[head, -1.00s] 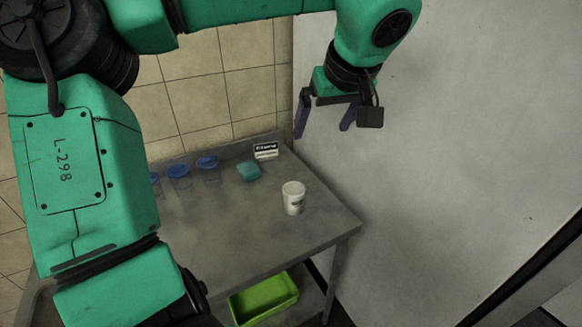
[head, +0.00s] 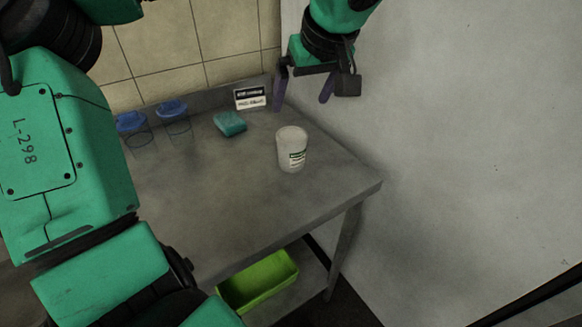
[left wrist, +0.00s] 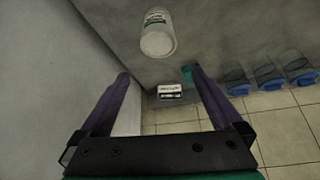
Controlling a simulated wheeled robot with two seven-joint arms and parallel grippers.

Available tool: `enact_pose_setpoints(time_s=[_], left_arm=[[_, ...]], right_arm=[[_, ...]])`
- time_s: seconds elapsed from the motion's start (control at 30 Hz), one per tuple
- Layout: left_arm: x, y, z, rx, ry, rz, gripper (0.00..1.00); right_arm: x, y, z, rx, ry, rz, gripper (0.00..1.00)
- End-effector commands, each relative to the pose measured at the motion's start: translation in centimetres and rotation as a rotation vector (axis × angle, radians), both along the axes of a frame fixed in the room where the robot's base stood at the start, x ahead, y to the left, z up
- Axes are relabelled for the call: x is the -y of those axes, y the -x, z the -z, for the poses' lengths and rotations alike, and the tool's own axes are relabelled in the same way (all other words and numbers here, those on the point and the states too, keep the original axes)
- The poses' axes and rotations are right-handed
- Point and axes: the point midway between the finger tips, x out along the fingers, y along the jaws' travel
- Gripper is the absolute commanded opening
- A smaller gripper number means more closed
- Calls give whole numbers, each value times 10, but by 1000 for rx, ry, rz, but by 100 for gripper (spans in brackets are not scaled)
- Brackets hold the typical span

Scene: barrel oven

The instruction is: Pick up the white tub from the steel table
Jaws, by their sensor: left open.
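The white tub (head: 291,150) with a green-marked label stands upright on the steel table (head: 225,215), near its right side. It also shows in the left wrist view (left wrist: 158,34), at the top middle, beyond the fingertips. My left gripper (head: 302,98) is open and empty. In the head view it appears above and behind the tub, near the grey wall panel, and does not touch the tub. In the left wrist view its two purple fingers (left wrist: 158,77) are spread apart with nothing between them. My right gripper does not show.
A teal block (head: 230,123), a small black-and-white sign (head: 250,97) and blue-lidded containers (head: 173,112) stand along the table's back. A green bin (head: 258,283) sits on the lower shelf. A grey panel (head: 450,130) borders the table's right side. The table's front is clear.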

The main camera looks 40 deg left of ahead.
Motion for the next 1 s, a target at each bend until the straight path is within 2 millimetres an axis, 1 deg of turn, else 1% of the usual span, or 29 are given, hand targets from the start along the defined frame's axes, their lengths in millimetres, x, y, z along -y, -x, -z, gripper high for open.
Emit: enact_pose_setpoints(time_s=[0.03,0.1,0.13,0.27,0.5,0.67,0.8,0.9,1.0], left_arm=[[0,0,32,0,0,0,100],[0,0,45,1,0,0,100],[0,0,47,1,0,0,100],[-5,-3,57,-2,1,0,100],[-32,-17,109,-3,2,0,100],[-42,-22,127,-1,2,0,100],[-53,-29,149,-4,4,-1,100],[-60,-33,164,-2,2,-1,100],[-63,-35,169,1,2,0,100]], right_arm=[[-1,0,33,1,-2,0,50],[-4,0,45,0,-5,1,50],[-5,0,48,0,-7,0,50],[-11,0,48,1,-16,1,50],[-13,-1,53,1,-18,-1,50],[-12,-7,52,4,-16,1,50],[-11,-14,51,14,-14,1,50],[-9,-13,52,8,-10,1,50],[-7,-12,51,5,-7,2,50]])
